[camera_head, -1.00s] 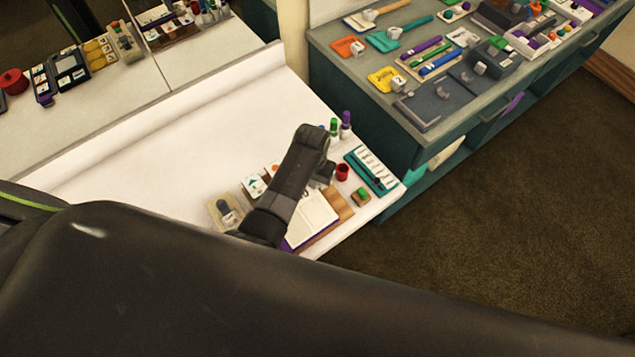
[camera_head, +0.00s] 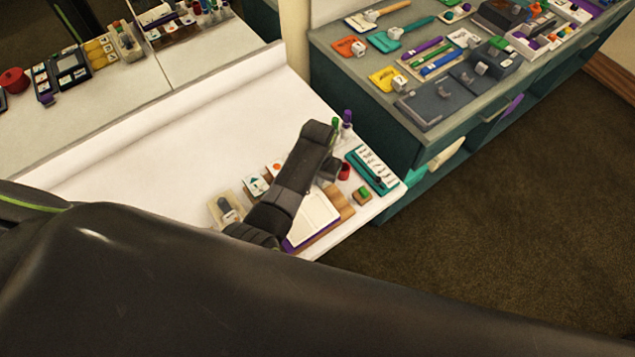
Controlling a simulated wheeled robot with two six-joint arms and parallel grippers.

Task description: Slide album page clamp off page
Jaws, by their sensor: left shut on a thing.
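The album (camera_head: 312,219) lies open on the white table, with a pale page, a purple edge at its lower left and a brown wooden strip along its right. My left arm crosses over it and covers its upper left part. My left gripper (camera_head: 329,169) is small and dark, just past the album's far end, beside the red cup. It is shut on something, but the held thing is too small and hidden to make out. I cannot pick out the page clamp. My right gripper is not in view.
Close by stand a red cup (camera_head: 344,171), a purple-capped marker (camera_head: 346,120), a teal tray (camera_head: 371,172) and a small green-topped block (camera_head: 363,194). Picture cards (camera_head: 256,185) and a beige holder (camera_head: 226,208) lie left of my arm. The table's left part is clear.

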